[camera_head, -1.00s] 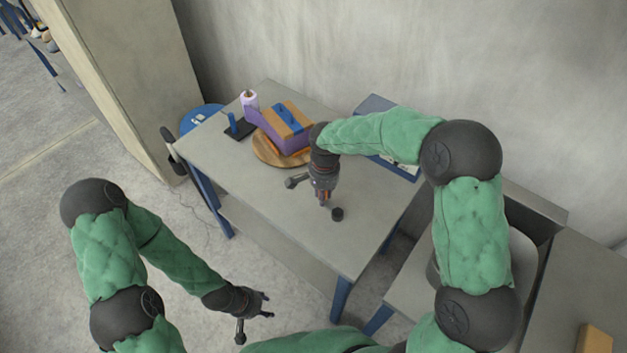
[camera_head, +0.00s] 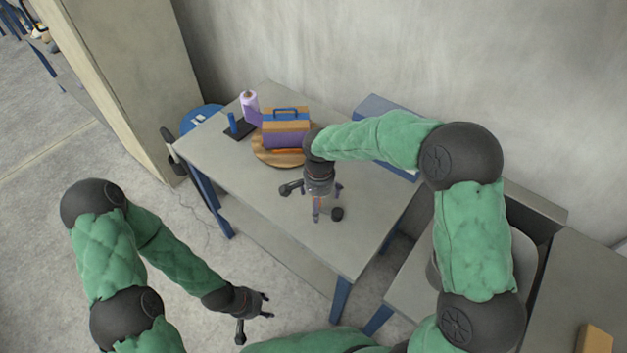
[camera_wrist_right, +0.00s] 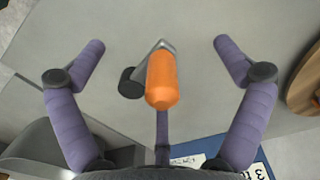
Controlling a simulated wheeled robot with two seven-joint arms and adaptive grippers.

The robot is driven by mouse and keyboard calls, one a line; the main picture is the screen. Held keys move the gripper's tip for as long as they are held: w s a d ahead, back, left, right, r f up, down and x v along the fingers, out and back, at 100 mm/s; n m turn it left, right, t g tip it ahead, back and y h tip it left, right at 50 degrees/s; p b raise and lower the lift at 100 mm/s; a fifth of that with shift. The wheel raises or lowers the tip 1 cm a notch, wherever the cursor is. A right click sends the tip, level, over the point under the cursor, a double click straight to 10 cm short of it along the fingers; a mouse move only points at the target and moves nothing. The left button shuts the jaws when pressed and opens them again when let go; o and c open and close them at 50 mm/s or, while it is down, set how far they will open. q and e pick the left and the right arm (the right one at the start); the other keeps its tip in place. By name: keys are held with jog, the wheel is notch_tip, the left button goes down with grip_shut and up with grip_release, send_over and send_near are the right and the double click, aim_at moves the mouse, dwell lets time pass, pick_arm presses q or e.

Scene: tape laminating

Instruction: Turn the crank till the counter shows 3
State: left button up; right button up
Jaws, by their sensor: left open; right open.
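The crank's orange handle (camera_wrist_right: 163,80) stands up between the spread fingers of my right gripper (camera_wrist_right: 159,44) in the right wrist view, with no finger touching it. Its grey arm and black hub (camera_wrist_right: 130,84) are just beside it; the hub (camera_head: 337,213) also shows on the table in the head view. My right gripper (camera_head: 326,198) is open above the crank. A white card (camera_wrist_right: 257,172) with a "3" is cut off at the wrist view's bottom edge; I cannot tell whether it is the counter. My left gripper (camera_head: 265,303) is open, empty and off the table.
A purple box with a blue handle (camera_head: 286,133) sits on a wooden disc (camera_head: 263,155) on the grey table (camera_head: 220,160). A lilac roll (camera_head: 250,105) stands behind it. A blue-sided unit (camera_head: 378,107) is at the right, partly hidden by my right arm.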

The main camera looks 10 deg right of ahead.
jog(key=shift+w+r, duration=0.1)
jog(key=shift+r, duration=0.05)
dwell(0.4)
notch_tip(320, 180, up, 10)
jog(key=p, duration=0.7)
dwell(0.5)
